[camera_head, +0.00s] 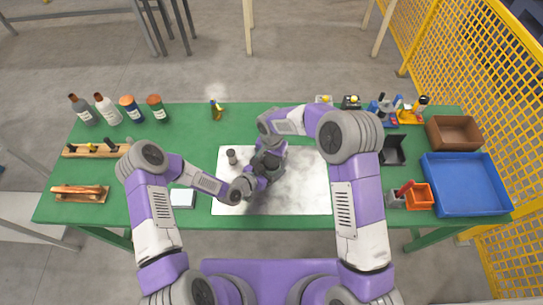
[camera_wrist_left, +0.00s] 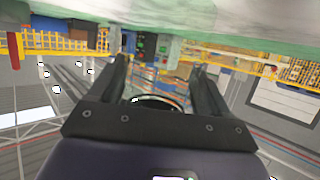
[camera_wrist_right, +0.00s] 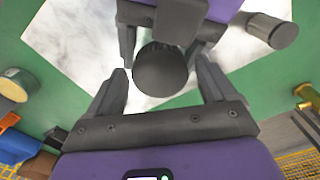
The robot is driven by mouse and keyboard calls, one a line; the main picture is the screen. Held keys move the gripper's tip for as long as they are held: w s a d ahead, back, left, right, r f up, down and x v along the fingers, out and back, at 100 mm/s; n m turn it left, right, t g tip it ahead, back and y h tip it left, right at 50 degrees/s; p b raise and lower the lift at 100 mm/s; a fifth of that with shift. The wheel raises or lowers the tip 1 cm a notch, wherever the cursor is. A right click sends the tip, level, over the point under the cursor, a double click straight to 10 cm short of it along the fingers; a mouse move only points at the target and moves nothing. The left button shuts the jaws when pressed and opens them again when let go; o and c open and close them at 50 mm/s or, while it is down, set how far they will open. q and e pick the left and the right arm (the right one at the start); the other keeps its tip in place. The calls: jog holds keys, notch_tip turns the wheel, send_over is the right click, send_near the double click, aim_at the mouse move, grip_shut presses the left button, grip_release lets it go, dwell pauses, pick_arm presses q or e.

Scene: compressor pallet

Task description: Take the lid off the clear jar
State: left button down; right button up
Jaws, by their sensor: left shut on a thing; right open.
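The clear jar (camera_wrist_left: 157,99) shows faintly as a curved rim between the fingers of my left gripper (camera_wrist_left: 160,66), which is shut on it. Its dark round lid (camera_wrist_right: 160,72) faces the right wrist camera. My right gripper (camera_wrist_right: 160,80) is open, with one finger on each side of the lid as seen in that view. I cannot tell whether the fingers touch it. In the head view my left gripper (camera_head: 258,176) and my right gripper (camera_head: 268,163) meet over the pale mat, and they hide most of the jar.
A grey cylinder (camera_head: 231,156) stands on the mat (camera_head: 307,190), left of the grippers. Bottles (camera_head: 106,108) line the back left of the green table (camera_head: 110,200). A blue tray (camera_head: 467,184), a brown box (camera_head: 454,131) and an orange bin (camera_head: 420,197) are at the right. The mat's right part is clear.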

jog(key=c, duration=1.1)
jog(key=shift+n, duration=1.8)
jog(key=o, duration=1.2)
jog(key=shift+r, duration=0.15)
